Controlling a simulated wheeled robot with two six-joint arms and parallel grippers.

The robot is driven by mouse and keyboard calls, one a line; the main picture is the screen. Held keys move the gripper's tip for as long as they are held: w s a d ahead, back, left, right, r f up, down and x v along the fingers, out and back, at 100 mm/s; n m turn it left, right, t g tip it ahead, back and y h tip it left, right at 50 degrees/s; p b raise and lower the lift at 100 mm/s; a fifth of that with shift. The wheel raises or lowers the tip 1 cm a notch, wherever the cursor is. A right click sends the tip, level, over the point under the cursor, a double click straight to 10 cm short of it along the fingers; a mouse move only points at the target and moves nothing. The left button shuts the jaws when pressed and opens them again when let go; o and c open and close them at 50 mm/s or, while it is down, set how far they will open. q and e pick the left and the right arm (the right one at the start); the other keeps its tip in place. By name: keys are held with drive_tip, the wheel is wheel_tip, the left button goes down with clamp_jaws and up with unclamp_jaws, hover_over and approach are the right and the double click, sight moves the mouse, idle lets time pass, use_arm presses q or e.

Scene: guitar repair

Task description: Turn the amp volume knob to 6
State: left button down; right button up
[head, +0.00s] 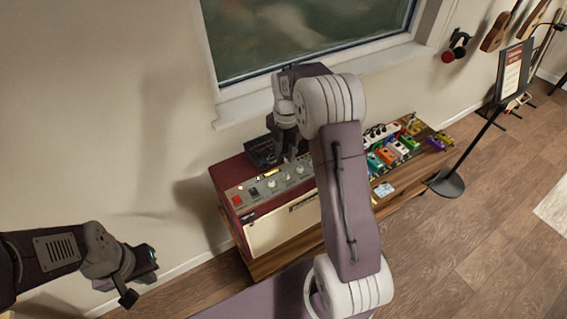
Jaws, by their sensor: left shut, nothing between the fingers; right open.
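The amp (283,228) is a dark red box with a cream front. It stands on a wooden bench below the window. Its grey control panel (251,190) faces up along the top front edge, with a red switch (237,200) at the left end and several pale knobs (288,177). The knob markings are too small to read. My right gripper (289,156) points down just over the panel's right part. It is open, and I cannot tell whether it touches a knob. My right arm hides the panel's right end. My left gripper (141,279) is shut and empty, left of the amp.
A small black device (262,151) sits on top of the amp at the back. Several coloured pedals (387,155) and a white power strip (381,134) lie on the wooden bench (418,176) to the right. A sign stand (487,125) stands beyond.

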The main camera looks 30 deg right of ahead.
sight(286, 174)
drive_tip(key=shift+s+a+f+g+p, duration=0.15)
drive_tip(key=shift+a+f, duration=0.1)
drive_tip(key=shift+f, duration=0.35)
drive_tip(key=shift+a+f+g+p, duration=0.15)
drive_tip(key=shift+a+f, duration=0.05)
drive_tip(key=shift+f, duration=0.4)
drive_tip(key=f, duration=0.2)
drive_tip(key=f+p, duration=0.1)
drive_tip(key=f, duration=0.1)
drive_tip(key=d+f+p, duration=0.1)
drive_tip(key=f, duration=0.2)
drive_tip(key=shift+s+f, duration=0.1)
drive_tip(key=shift+s, duration=0.05)
drive_tip(key=shift+a+f, duration=0.15)
drive_tip(key=shift+a, duration=0.05)
use_arm(q)
drive_tip(key=r, duration=0.1)
drive_tip(key=a+r, duration=0.1)
drive_tip(key=shift+w+a+r, duration=0.1)
drive_tip(key=shift+w+r, duration=0.25)
use_arm(e)
drive_tip(key=shift+d, duration=0.1)
clamp_jaws()
